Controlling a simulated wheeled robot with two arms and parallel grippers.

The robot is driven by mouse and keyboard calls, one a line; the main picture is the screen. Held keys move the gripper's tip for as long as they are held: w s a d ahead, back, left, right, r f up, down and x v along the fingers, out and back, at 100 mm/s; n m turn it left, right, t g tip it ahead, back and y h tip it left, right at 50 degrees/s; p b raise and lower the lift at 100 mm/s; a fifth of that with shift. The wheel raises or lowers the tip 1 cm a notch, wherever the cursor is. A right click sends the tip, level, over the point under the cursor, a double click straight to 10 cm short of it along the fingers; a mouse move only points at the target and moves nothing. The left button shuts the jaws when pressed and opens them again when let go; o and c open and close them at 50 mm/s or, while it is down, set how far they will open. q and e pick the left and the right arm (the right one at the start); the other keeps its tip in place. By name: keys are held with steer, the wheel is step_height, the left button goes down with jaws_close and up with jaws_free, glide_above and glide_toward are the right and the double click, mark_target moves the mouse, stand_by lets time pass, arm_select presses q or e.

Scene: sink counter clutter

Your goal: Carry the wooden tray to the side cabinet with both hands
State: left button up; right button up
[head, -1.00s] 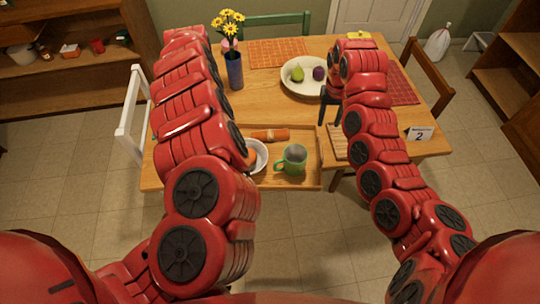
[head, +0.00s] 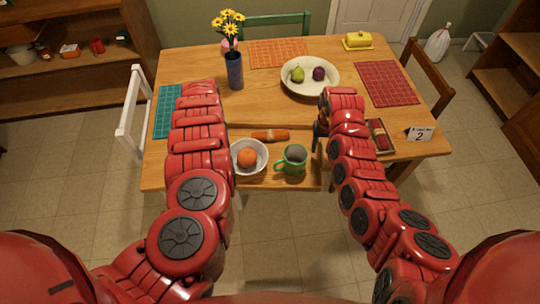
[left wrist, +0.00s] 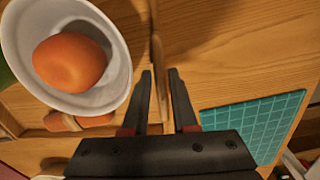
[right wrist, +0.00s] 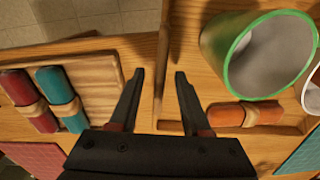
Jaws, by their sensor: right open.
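The wooden tray (head: 300,183) lies at the table's front edge. It holds a white bowl (head: 236,168) with an orange (head: 247,158), a green mug (head: 292,160) and a rolled orange napkin (head: 270,135). My left gripper (left wrist: 163,72) is open, with the tray's left wall (left wrist: 158,45) between its fingers; my arm hides it in the head view. My right gripper (right wrist: 158,75) is open, with the tray's right wall (right wrist: 163,45) between its fingers. In the head view it is dark and partly hidden at the tray's right side (head: 319,133).
Rolled napkins (head: 380,135) lie on a small board right of the tray, by a number card (head: 420,134). A vase (head: 235,70) and a plate with fruit (head: 310,88) stand behind. Shelves (head: 520,60) stand at the far right; floor before the table is clear.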

arm_select(q)
steer(key=shift+a+f, duration=0.15)
steer(key=shift+f, duration=0.4)
arm_select(e)
steer(key=shift+f, duration=0.55)
arm_select(q)
steer(key=shift+f, duration=0.8)
arm_select(e)
steer(key=shift+f, duration=0.8)
arm_select(q)
steer(key=shift+c, duration=0.2)
jaws_close()
arm_select(e)
steer(key=c, duration=0.5)
jaws_close()
arm_select(q)
steer(key=shift+r, duration=0.1)
arm_select(e)
steer(key=shift+r, duration=0.1)
